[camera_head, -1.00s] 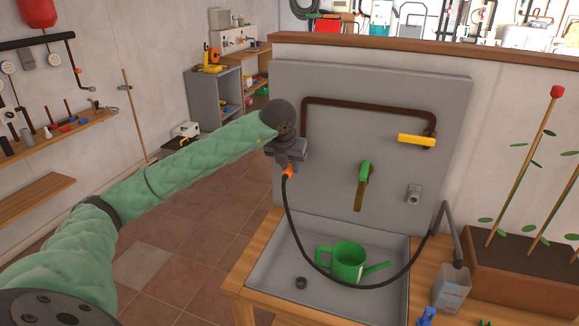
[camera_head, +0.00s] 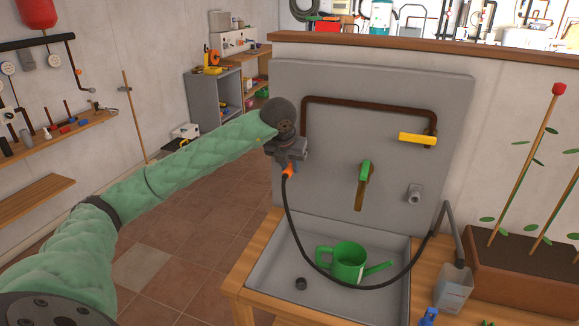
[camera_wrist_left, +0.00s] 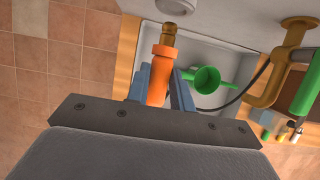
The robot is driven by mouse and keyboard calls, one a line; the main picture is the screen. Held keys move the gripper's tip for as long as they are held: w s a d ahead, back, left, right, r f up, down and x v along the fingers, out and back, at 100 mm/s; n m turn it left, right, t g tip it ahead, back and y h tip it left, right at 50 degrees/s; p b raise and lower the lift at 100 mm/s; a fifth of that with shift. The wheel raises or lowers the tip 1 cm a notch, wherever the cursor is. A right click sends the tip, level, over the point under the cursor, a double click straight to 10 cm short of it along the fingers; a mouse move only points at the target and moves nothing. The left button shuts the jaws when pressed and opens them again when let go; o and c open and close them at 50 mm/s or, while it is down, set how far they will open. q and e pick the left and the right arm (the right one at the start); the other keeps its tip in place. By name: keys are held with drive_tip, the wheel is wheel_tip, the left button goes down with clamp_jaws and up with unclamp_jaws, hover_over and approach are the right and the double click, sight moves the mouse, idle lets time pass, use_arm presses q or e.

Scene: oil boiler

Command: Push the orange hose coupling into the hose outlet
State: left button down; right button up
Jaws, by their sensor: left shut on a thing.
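My left gripper (camera_head: 287,165) is at the left edge of the grey wall panel. Its blue fingers are shut on the orange hose coupling (camera_head: 288,171). In the left wrist view, the gripper (camera_wrist_left: 160,88) holds the coupling (camera_wrist_left: 158,75) between its fingers. A brass-coloured pipe end (camera_wrist_left: 169,33), apparently the hose outlet, lines up with the coupling's far end. They look close together or touching; I cannot tell whether one is inside the other. In the head view my gripper hides this spot. A black hose (camera_head: 300,246) hangs from the coupling. My right gripper is not in view.
A grey sink (camera_head: 268,262) holds a green watering can (camera_head: 348,262). The panel (camera_head: 330,185) bears a brown pipe (camera_head: 365,101) with a yellow handle (camera_head: 417,139), a green-handled tap (camera_head: 364,172) and a grey fitting (camera_head: 414,193). A grey canister (camera_head: 453,288) and a planter (camera_head: 520,265) stand right.

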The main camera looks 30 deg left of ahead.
use_arm(q)
drive_tip(key=shift+w+a+b, duration=0.15)
drive_tip(key=shift+w+a, duration=0.1)
drive_tip(key=shift+w, duration=0.7)
drive_tip(key=shift+w+a+b, duration=0.15)
drive_tip(key=shift+w+a, duration=0.05)
drive_tip(key=shift+w, duration=0.7)
drive_tip(key=c, duration=1.1)
unclamp_jaws()
drive_tip(key=shift+c, duration=0.2)
drive_tip(key=shift+r, duration=0.1)
drive_tip(key=shift+s+r, duration=0.15)
drive_tip(key=shift+r, duration=0.15)
drive_tip(key=b+v, duration=0.2)
drive_tip(key=v, duration=0.5)
drive_tip(key=shift+b, duration=0.3)
